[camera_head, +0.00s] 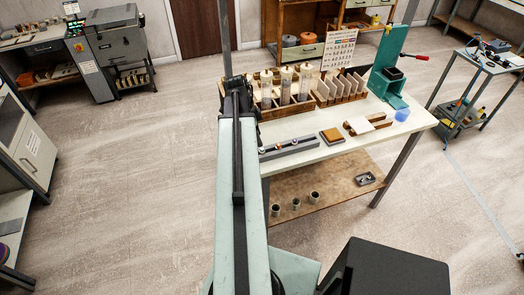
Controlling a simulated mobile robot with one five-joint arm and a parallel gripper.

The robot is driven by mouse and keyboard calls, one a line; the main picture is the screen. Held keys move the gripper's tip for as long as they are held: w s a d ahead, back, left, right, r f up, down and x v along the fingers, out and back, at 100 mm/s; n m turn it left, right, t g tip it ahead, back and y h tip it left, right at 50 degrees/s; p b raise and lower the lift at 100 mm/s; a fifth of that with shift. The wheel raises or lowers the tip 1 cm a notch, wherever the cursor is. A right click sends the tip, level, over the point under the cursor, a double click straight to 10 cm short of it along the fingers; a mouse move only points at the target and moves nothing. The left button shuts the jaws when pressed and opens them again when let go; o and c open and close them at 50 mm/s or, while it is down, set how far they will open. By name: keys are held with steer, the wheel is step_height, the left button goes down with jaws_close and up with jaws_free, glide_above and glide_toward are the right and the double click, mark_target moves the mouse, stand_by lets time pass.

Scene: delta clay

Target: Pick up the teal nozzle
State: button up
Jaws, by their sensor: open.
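I cannot make out a teal nozzle for certain. A long grey rail (288,148) with a few small, pale and coloured pieces on it lies along the near edge of the white bench (310,160). The pieces are too small to tell apart, and my arm covers the area at the rail's left. My arm reaches forward up the middle of the view to a dark joint at the bench's left end. My gripper's fingers do not show; they are hidden beyond that joint or out of view.
A teal lever press (387,82) stands at the bench's right end, beside a blue cup (402,115). Clear cylinders (285,86) in a wooden rack and a slotted wooden holder (340,86) line the back. Pots (296,203) stand on the lower shelf.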

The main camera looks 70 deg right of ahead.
mark_target(262, 149)
steer(key=b+x, duration=0.4)
steer(key=x, duration=0.1)
steer(key=b+x, duration=0.2)
steer(key=shift+w+f, duration=0.2)
steer(key=shift+f, duration=0.15)
steer(key=shift+r, duration=0.25)
jaws_close()
